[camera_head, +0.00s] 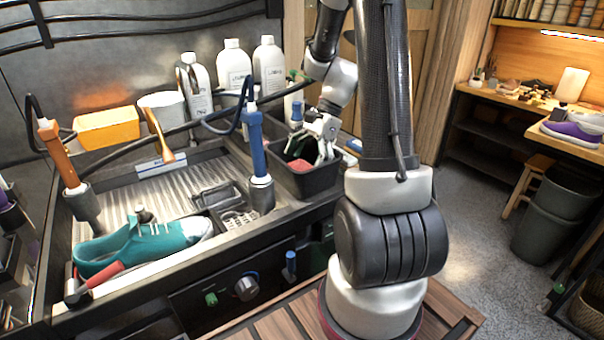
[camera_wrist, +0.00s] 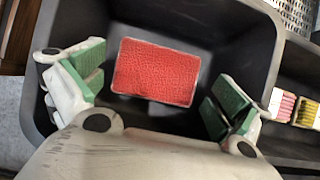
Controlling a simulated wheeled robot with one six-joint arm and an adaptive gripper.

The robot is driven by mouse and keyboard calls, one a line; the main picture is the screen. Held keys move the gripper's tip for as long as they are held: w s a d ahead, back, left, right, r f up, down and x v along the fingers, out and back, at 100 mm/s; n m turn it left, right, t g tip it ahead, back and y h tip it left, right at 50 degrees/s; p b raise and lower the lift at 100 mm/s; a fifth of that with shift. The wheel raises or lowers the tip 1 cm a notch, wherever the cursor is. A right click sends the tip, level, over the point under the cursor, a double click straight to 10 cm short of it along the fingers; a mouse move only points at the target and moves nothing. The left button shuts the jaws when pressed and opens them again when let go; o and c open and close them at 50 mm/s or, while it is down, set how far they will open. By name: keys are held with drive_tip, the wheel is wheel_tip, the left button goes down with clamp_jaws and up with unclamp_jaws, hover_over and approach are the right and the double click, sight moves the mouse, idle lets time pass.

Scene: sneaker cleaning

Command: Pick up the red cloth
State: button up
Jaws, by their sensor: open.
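The red cloth (camera_wrist: 156,72) is a textured red rectangle with a pale edge. It lies flat at the bottom of a dark bin (camera_wrist: 226,28). In the head view the cloth (camera_head: 299,164) shows only in part inside the bin (camera_head: 300,184). My gripper (camera_wrist: 158,98) is open, with green-padded fingers to the left and right of the cloth, apart from it. In the head view my gripper (camera_head: 322,150) reaches down into the bin from above. Nothing is between the fingers that I can see being gripped.
The bin's walls stand close around my fingers. White bottles (camera_head: 234,66) stand behind the bin. A blue-handled tool (camera_head: 255,140) stands upright to its left. A teal sneaker (camera_head: 140,246) lies in the sink tray. Small striped items (camera_wrist: 284,104) sit right of the bin.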

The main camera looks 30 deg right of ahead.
sight(302, 167)
drive_tip(key=shift+x, duration=1.1)
drive_tip(key=shift+c, duration=0.2)
drive_tip(key=c, duration=0.7)
drive_tip(key=shift+r, duration=0.1)
drive_tip(key=shift+c, duration=0.2)
wheel_tip(302, 167, up, 10)
drive_tip(key=shift+f, duration=0.1)
drive_tip(key=o, duration=0.4)
drive_tip(key=shift+c, duration=1.5)
